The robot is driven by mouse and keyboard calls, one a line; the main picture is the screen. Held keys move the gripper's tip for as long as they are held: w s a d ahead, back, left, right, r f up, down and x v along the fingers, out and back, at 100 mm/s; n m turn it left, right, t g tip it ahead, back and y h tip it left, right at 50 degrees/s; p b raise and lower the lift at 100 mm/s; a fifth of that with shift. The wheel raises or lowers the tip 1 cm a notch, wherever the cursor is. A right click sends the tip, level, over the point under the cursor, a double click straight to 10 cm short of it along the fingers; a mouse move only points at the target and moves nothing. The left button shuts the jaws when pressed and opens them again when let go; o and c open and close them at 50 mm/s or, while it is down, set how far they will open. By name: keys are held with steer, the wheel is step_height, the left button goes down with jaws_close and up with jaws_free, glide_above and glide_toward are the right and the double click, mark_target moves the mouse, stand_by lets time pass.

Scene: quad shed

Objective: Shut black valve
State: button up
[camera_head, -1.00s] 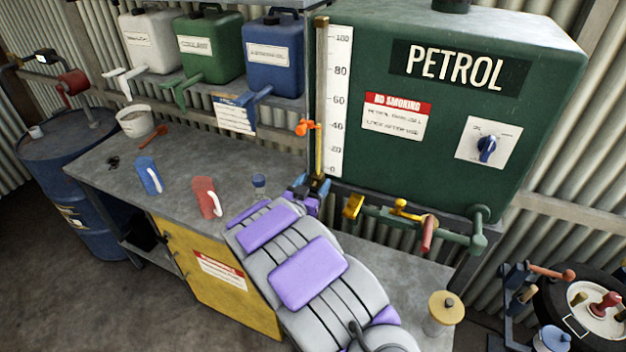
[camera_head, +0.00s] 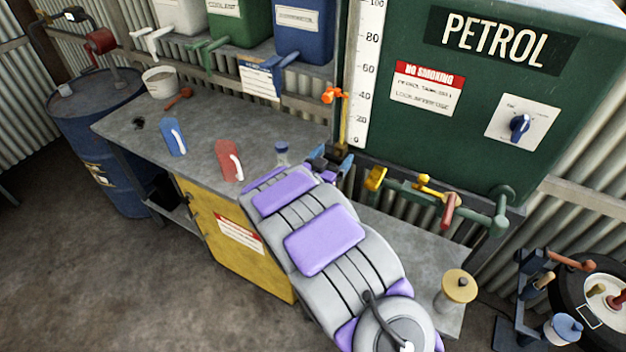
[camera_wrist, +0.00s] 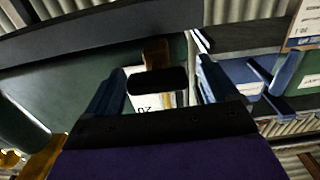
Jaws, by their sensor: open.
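My gripper (camera_wrist: 157,88) is open, with one blue finger on each side of the handle. I cannot tell whether the fingers touch it. In the head view my gripper (camera_head: 330,165) is at the lower end of the gauge tube (camera_head: 343,122), by the left edge of the green petrol tank (camera_head: 410,130). My gripper hides the black handle there.
An orange tap handle (camera_head: 332,95) sits higher on the gauge. The grey bench (camera_head: 205,130) below holds blue (camera_head: 174,138) and red (camera_head: 229,160) cans.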

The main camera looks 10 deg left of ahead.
steer(key=v, duration=1.5)
steer(key=shift+s+a, duration=0.3)
steer(key=shift+w+f, duration=0.1)
steer(key=s+d+n+g+y+b, duration=0.1)
steer(key=s+d+g+y+b, duration=0.1)
steer(key=s+d+g, duration=0.4)
steer(key=s+d+r+n+g+y+b, duration=0.1)
steer(key=s+d+g+y+b, duration=0.1)
steer(key=s+d+g, duration=0.4)
steer(key=s+d+r+n+g+y+b, duration=0.1)
steer(key=s+d+g, duration=0.5)
steer(key=s+d, duration=0.7)
steer(key=s+y+b, duration=0.1)
steer(key=s, duration=0.9)
steer(key=shift+s+d+n+g, duration=0.15)
steer(key=shift+s+n+g, duration=0.05)
steer(key=shift+n+g, duration=0.2)
